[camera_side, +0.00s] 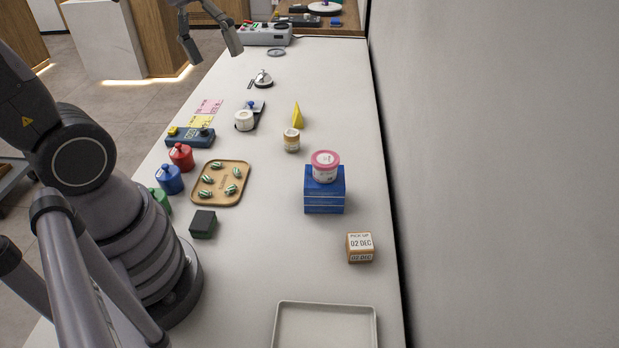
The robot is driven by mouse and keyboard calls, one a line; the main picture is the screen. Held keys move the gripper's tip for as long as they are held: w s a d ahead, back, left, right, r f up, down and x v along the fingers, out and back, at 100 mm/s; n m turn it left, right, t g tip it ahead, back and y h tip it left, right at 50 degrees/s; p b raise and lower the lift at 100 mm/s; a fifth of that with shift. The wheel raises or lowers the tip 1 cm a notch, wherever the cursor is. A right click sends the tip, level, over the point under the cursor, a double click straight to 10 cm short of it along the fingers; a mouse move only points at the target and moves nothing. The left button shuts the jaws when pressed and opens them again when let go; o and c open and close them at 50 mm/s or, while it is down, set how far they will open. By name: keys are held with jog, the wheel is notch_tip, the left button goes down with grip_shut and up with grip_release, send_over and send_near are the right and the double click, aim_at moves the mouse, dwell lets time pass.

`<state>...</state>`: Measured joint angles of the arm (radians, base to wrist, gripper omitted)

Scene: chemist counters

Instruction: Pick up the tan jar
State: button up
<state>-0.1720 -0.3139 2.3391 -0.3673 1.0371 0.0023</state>
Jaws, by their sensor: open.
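A small jar (291,140) with a white lid and a tan-yellow body with a pale label stands upright on the white counter (270,265), right of its middle; it looks like the tan jar. My gripper (213,54) is at the top of the view, its fingers spread apart with nothing between them. It is raised above the far part of the counter, well away from the jar, up and to the left in the picture.
A yellow cone (298,115) stands just behind the jar. A pink-lidded jar (325,166) sits on a blue box (324,194) in front and right. A brown tray (221,183) with striped pieces, a white jar (244,121) and a bell (263,78) lie nearby.

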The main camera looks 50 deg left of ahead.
jog(key=w+f+n+g+h, duration=0.1)
jog(key=w+f+n+h, duration=0.35)
jog(key=w, duration=0.55)
jog(key=n+t+h, duration=0.2)
jog(key=n+t, duration=1.2)
jog(key=n, duration=0.6)
send_over(293, 136)
jog(key=s+a, duration=0.3)
jog(key=a, duration=0.1)
notch_tip(293, 136, down, 26)
jog(key=r, duration=0.1)
notch_tip(293, 136, down, 7)
jog(key=shift+s+r, duration=0.1)
jog(key=shift+r, duration=0.05)
jog(key=x, duration=0.5)
jog(key=shift+a+f, duration=0.1)
jog(key=shift+f, duration=0.15)
jog(key=shift+c, duration=0.2)
